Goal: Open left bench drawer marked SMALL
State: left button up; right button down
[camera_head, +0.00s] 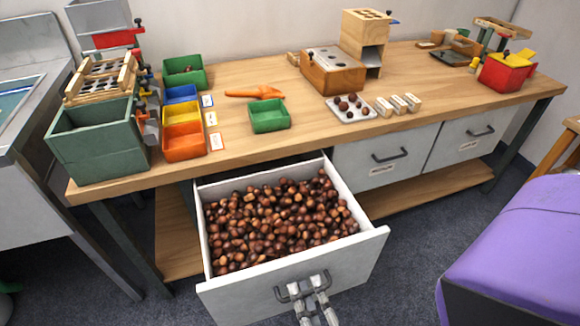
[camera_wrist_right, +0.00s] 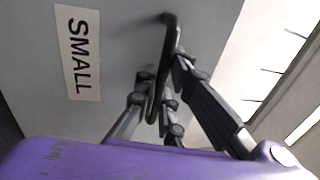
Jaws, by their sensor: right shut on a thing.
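The left bench drawer (camera_head: 290,285) is pulled well out from under the bench and is filled with brown chestnuts (camera_head: 275,228). Its white front carries a dark bar handle (camera_head: 303,287). My right gripper (camera_head: 316,292) is at the handle, its fingers closed around the bar. In the right wrist view the SMALL label (camera_wrist_right: 78,52) shows on the drawer front, and the gripper (camera_wrist_right: 165,105) grips the dark handle (camera_wrist_right: 163,65) beside it. My left gripper is not in view.
The wooden bench top (camera_head: 225,105) holds colored bins, a green tray (camera_head: 269,116) and a metal plate of chestnuts (camera_head: 351,108). Two other drawers, a middle one (camera_head: 385,160) and a right one (camera_head: 466,138), are shut. A sink (camera_head: 25,90) stands at left.

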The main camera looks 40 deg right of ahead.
jog(key=shift+s+a, duration=0.2)
jog(key=shift+s, duration=0.2)
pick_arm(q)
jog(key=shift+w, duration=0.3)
pick_arm(e)
jog(key=c, duration=2.1)
grip_release()
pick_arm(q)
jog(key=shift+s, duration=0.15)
